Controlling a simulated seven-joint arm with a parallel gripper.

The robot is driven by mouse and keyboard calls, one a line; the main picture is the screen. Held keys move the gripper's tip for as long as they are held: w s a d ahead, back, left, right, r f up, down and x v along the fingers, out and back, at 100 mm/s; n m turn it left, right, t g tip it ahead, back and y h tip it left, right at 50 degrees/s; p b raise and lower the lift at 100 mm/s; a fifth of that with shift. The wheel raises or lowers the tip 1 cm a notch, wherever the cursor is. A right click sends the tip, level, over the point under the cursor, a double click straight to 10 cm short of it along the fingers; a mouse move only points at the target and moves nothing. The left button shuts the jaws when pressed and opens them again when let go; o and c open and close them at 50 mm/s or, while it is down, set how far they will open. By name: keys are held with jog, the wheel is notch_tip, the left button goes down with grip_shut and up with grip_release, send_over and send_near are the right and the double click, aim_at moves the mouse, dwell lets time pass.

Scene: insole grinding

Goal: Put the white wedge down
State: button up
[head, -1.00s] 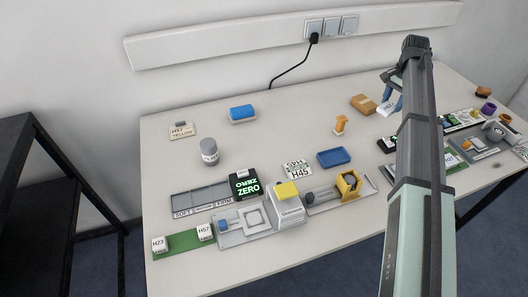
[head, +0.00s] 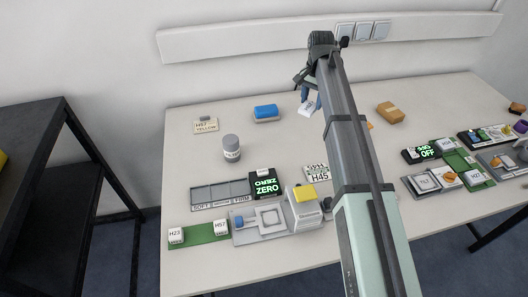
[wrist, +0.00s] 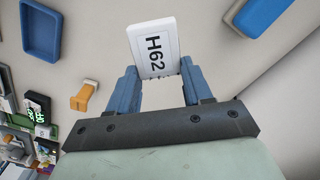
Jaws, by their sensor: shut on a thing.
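My gripper (head: 311,98) has blue fingers and is shut on a white wedge (head: 305,109) above the back middle of the table. In the wrist view the wedge (wrist: 152,45) is marked H62 and sticks out past the fingertips (wrist: 158,80). Its lower edge is between the fingers. Two more white wedges, H23 (head: 176,235) and H57 (head: 220,227), sit on a green strip (head: 199,235) at the front left. A grey tray (head: 207,197) marked soft and firm looks empty. My arm hides part of the table's middle.
A blue block (head: 266,113), a grey cylinder (head: 231,148) and a label card (head: 205,126) stand to the left. A box reading ZERO (head: 265,185) and a yellow-topped machine (head: 305,208) are in front. An orange box (head: 390,112) is right. The back left table is mostly clear.

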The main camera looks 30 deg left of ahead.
jog(key=s+a+n, duration=0.4)
jog(key=s+a, duration=0.7)
jog(key=s, duration=0.4)
jog(key=shift+s+d+f+n, duration=0.2)
jog(key=shift+f+n, duration=0.75)
jog(key=shift+f, duration=0.8)
jog(key=shift+s+d+f+n, duration=0.2)
jog(key=shift+f+n, duration=0.8)
jog(key=shift+f, duration=0.75)
jog(key=shift+s+d+f+n, duration=0.2)
jog(key=shift+f+n, duration=0.75)
jog(key=shift+f, duration=0.8)
jog(key=shift+f, duration=0.15)
jog(key=o, duration=1)
notch_tip(320, 180, up, 12)
